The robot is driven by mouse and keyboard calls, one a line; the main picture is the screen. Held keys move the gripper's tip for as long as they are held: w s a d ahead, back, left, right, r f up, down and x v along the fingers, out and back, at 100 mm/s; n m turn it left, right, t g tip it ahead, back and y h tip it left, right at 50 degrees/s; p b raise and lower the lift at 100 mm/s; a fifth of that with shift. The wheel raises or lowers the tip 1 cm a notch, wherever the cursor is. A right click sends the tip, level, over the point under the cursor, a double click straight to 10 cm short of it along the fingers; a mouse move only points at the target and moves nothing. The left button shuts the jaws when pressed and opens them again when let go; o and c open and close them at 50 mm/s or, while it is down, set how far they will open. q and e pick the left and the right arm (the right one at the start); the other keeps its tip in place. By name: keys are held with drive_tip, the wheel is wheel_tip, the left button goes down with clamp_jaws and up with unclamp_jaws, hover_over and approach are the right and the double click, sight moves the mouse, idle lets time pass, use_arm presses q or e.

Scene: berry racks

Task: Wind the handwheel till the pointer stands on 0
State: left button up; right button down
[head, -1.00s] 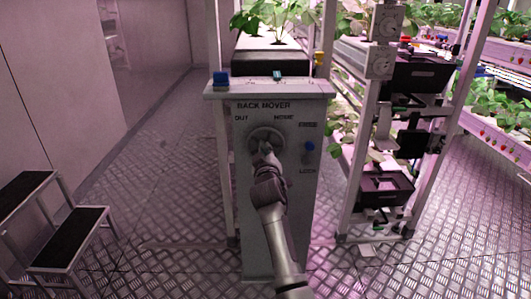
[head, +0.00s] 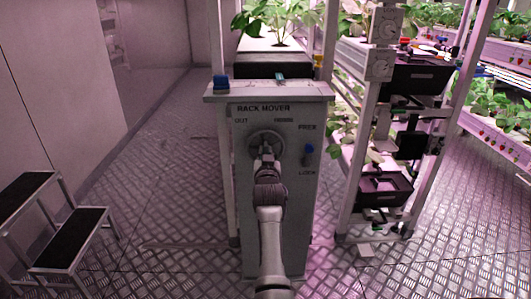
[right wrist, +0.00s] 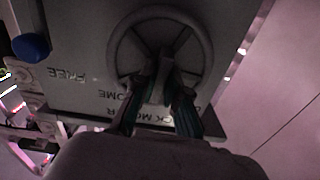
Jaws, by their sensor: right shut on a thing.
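The grey handwheel (head: 254,138) is on the front of the rack mover box (head: 276,200), below the words OUT and HOME. In the right wrist view the handwheel (right wrist: 208,48) shows as a round rim with spokes. My left gripper is out of view.
A blue-knobbed lever (head: 308,150) sits right of the wheel between FREE and LOCK, nearer FREE. A blue item (head: 221,82) is on the box's top left corner. A step stool (head: 75,237) stands at left; plant racks (head: 385,135) at right.

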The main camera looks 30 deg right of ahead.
drive_tip(key=shift+f, duration=0.15)
idle(0.3)
drive_tip(key=c, duration=1.2)
unclamp_jaws()
drive_tip(key=shift+r, duration=0.2)
wheel_tip(320, 180, up, 10)
drive_tip(key=shift+f, duration=0.1)
